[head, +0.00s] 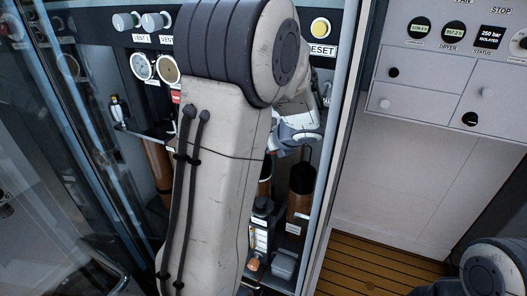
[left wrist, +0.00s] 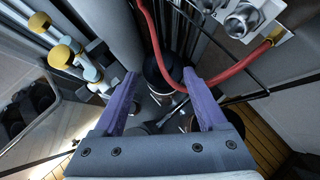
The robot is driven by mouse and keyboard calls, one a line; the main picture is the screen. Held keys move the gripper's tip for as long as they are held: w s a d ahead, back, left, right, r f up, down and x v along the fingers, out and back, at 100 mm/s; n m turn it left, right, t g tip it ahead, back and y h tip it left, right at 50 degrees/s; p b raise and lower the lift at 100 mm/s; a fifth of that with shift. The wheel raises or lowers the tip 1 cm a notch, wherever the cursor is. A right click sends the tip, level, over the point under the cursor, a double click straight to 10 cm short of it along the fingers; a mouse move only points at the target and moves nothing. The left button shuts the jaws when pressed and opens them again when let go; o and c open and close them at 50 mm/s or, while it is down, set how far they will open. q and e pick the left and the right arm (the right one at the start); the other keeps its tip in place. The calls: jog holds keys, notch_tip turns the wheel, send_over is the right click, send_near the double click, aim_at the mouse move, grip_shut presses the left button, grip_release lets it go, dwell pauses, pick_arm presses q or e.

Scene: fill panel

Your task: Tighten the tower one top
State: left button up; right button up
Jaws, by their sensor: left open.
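A brown tower (head: 301,203) with a black top stands at the right of the cabinet in the head view. Another brown tower (head: 157,168) stands to the left, partly hidden by my arm. I cannot read which is tower one. In the left wrist view, a dark round top (left wrist: 158,72) lies beyond and between the fingers of my left gripper (left wrist: 163,100). The gripper is open, with nothing between its purple fingers. I cannot tell its exact distance from the top. In the head view my left arm hides much of the cabinet's middle. My right gripper is out of view.
A red hose (left wrist: 168,62) loops close to the right finger. Yellow-capped valves (left wrist: 60,54) are at the left, and metal fittings (left wrist: 242,20) at the upper right. Gauges (head: 144,66) and a yellow reset button (head: 321,28) line the panel. The wooden floor (head: 375,265) is clear.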

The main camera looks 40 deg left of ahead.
pick_arm(q)
jog(key=b+x, duration=0.1)
jog(key=x, duration=0.5)
jog(key=shift+w+d+f, duration=0.1)
jog(key=shift+w+d, duration=0.1)
jog(key=shift+c, duration=0.3)
